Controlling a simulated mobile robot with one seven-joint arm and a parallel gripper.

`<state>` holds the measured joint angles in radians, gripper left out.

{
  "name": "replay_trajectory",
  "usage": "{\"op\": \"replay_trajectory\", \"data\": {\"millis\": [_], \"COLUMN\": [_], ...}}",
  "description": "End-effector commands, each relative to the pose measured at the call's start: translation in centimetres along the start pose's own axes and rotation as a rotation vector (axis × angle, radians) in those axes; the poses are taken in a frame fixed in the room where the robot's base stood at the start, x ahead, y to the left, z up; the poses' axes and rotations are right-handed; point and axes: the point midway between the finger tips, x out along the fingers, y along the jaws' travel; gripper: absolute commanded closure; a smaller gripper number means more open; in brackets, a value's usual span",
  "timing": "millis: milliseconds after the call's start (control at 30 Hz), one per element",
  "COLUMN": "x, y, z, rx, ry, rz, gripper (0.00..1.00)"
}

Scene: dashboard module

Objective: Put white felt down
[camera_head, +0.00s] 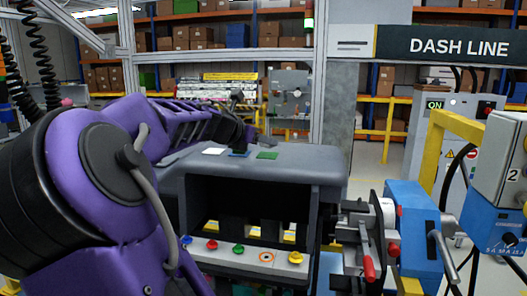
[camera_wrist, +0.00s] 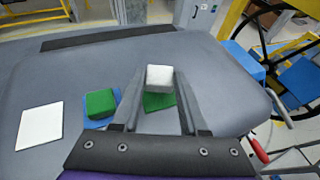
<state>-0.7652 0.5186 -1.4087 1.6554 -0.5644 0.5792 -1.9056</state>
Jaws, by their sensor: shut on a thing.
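The white felt (camera_wrist: 160,78) is a small white block between the fingertips of my gripper (camera_wrist: 160,74) in the wrist view. My gripper is shut on it. The felt appears over the green square (camera_wrist: 158,102), partly covering it; I cannot tell how high it is above the surface. A green block (camera_wrist: 100,103) sits on a blue square (camera_wrist: 97,123) to the left. A flat white square (camera_wrist: 40,126) lies further left. In the head view, the white (camera_head: 213,151) and green squares (camera_head: 267,155) show, but the felt cannot be made out.
The squares lie on the grey dashboard top (camera_head: 310,160), which has a dark slot (camera_wrist: 90,38) towards its far side. A front panel with several coloured buttons (camera_head: 238,249) is below. A blue vise-like fixture (camera_head: 410,215) stands at the right.

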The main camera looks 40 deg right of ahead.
Motion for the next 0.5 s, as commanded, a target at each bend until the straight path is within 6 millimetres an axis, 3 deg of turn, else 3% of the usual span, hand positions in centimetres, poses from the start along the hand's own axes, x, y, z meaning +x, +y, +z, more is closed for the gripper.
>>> {"op": "replay_trajectory", "data": {"millis": [133,467,500], "x": [0.8,0.9,0.9], "y": [0.0,0.0,0.0], "z": [-2.1,-2.3,-2.2], "rx": [-0.003,-0.001,0.0], "ry": [0.001,0.001,0.001], "rz": [-0.002,0.0,0.0], "gripper": [1.0,1.0,0.52]}}
